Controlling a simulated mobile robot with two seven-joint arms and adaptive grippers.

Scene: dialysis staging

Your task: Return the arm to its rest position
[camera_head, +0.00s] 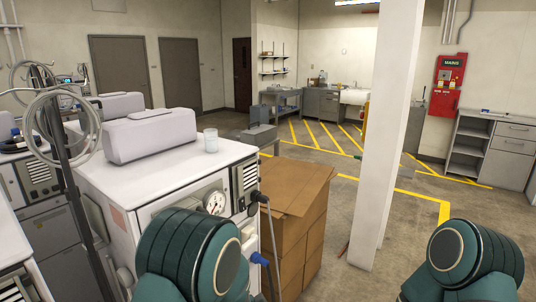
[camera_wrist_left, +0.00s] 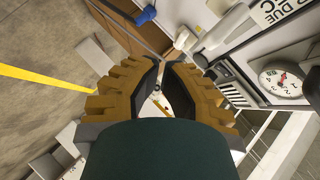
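My left arm (camera_head: 195,255) shows as a teal joint at the bottom middle of the head view, in front of the white machine (camera_head: 160,180). Its gripper is outside that view. In the left wrist view my left gripper (camera_wrist_left: 162,66) has a narrow gap between its two brown-and-black fingers, with the scene showing through and nothing held. My right arm (camera_head: 465,260) shows as a teal joint at the bottom right of the head view. Its gripper is not in view.
A clear cup (camera_head: 211,141) stands on the machine top. Stacked cardboard boxes (camera_head: 295,200) stand right of the machine, with a white pillar (camera_head: 388,130) beyond. A pole (camera_head: 70,180) with coiled tubing is at left. Open floor (camera_head: 405,205) lies right of the pillar.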

